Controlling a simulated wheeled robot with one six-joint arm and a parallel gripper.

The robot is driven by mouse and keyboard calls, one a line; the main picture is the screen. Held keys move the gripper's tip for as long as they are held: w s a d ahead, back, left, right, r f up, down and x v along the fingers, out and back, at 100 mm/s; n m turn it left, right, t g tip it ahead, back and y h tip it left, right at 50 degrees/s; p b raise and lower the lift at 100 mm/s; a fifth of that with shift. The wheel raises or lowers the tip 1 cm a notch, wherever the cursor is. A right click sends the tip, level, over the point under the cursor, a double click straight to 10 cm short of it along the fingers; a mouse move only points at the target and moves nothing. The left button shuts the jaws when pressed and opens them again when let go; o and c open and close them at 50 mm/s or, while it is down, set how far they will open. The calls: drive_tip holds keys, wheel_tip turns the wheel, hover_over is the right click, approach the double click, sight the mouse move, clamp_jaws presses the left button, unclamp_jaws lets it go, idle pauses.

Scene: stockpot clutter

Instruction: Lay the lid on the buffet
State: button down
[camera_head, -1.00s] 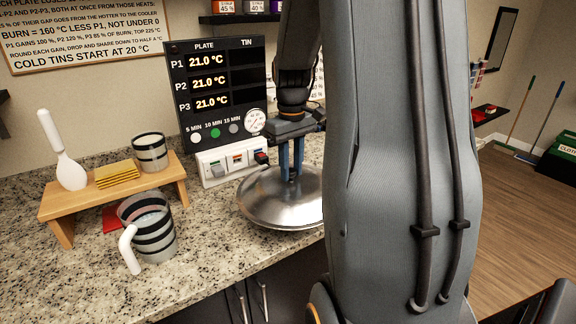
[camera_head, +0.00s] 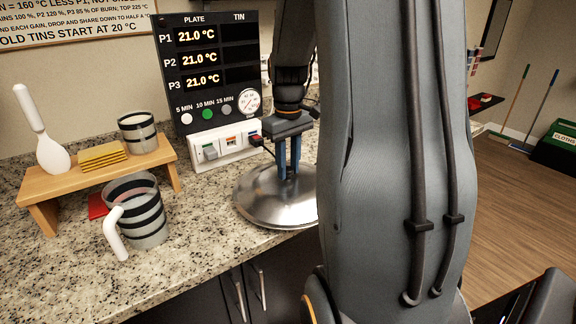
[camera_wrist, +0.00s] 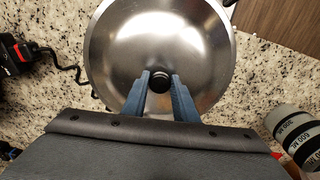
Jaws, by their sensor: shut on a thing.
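The lid (camera_head: 262,208) is a shiny silver dome with a wide rim. It is level, dome up, over the granite-topped counter (camera_head: 190,272), near its front edge. My gripper (camera_head: 288,176) points down and is shut on the lid's black knob. In the wrist view the blue fingers of my gripper (camera_wrist: 160,84) stand either side of the knob, and the round lid (camera_wrist: 160,35) fills the middle. My arm hides the lid's right part in the head view. I cannot tell whether the rim touches the counter.
A striped mug (camera_head: 138,212) and a wooden stand (camera_head: 100,176) bearing a white spatula, yellow sponge and cup are to the left. A black temperature panel (camera_head: 210,75) and white switch box (camera_head: 222,145) stand behind the lid. The counter's front left is bare.

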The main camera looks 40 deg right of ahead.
drive_tip(key=shift+f, duration=0.55)
drive_tip(key=c, duration=1.3)
unclamp_jaws()
drive_tip(key=shift+c, duration=0.2)
drive_tip(key=shift+r+b, duration=0.85)
drive_tip(key=shift+r, duration=3.05)
